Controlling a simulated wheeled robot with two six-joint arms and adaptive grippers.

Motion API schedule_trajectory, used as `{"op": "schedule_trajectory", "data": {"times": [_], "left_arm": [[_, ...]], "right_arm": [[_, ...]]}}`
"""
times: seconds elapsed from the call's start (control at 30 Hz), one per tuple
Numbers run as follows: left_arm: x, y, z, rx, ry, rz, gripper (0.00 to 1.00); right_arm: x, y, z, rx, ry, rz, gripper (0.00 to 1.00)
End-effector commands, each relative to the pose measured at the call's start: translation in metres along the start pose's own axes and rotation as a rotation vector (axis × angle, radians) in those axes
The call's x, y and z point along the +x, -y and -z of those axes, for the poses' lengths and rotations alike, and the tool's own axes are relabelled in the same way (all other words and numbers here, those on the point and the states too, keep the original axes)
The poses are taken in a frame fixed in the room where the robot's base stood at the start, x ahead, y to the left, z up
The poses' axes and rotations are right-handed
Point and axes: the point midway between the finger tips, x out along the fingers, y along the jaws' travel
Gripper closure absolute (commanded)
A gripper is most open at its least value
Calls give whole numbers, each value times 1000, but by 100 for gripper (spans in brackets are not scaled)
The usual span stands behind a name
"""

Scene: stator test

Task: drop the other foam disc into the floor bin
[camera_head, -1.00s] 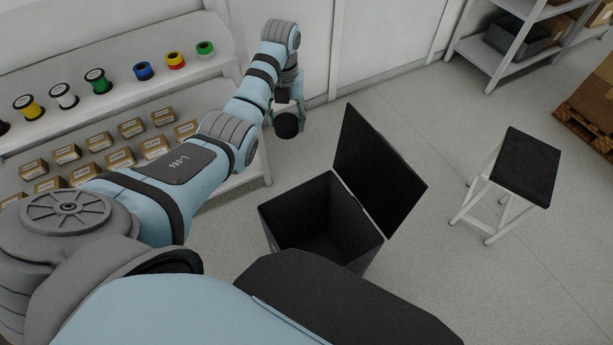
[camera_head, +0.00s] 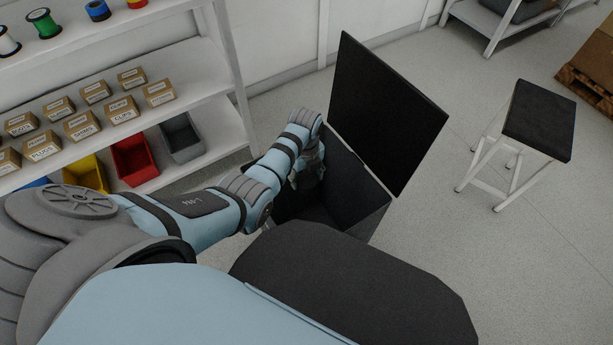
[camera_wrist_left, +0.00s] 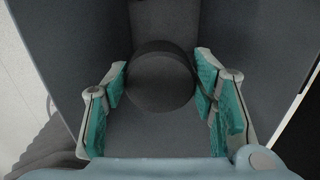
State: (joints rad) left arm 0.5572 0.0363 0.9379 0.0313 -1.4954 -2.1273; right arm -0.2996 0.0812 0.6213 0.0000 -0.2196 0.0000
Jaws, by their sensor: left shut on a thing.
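The floor bin (camera_head: 375,217) is a dark square box on the floor, with its lid (camera_head: 385,110) standing open behind it. In the head view my left gripper (camera_head: 308,180) is over the bin's opening, partly hidden by my own wrist. In the left wrist view the dark round foam disc (camera_wrist_left: 160,80) is between the green pads of my left gripper (camera_wrist_left: 162,88), which is shut on it. The bin's inner walls (camera_wrist_left: 235,35) surround the disc in that view. The disc is hidden in the head view. My right gripper is not in view.
A white shelf (camera_head: 215,110) at the left holds spools, small boxes (camera_head: 82,126) and coloured bins, including a red one (camera_head: 135,158). A stool with a black top (camera_head: 540,120) stands at the right. The floor between bin and stool is clear.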

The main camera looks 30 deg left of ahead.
Motion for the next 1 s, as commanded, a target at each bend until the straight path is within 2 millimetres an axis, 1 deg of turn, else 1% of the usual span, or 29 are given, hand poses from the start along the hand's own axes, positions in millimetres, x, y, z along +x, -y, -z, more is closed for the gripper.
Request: {"op": "schedule_trajectory", "data": {"times": [0.03, 0.07, 0.3, 0.33, 0.4, 0.47, 0.8, 0.87, 0.97, 1.0], "left_arm": [[9, 0, 0, 1, 0, 0, 62], [10, 0, 0, 1, 0, 0, 62], [7, 0, 0, 1, 0, 0, 62], [7, 0, 0, 1, 0, 0, 45], [7, 0, 0, 1, 0, 0, 34], [7, 0, 0, 1, 0, 0, 24], [5, 0, 0, 1, 0, 0, 24], [-1, 1, -1, 1, 1, 2, 24], [-21, 1, -1, 1, 3, 4, 24], [-32, 1, -1, 1, 3, 5, 24]], "right_arm": [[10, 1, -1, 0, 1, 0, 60], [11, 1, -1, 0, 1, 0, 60], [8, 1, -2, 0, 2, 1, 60], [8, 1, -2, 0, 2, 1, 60], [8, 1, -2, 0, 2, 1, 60], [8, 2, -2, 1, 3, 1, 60], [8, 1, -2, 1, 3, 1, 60], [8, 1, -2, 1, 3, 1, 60], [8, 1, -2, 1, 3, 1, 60], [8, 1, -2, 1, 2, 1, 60]]}}
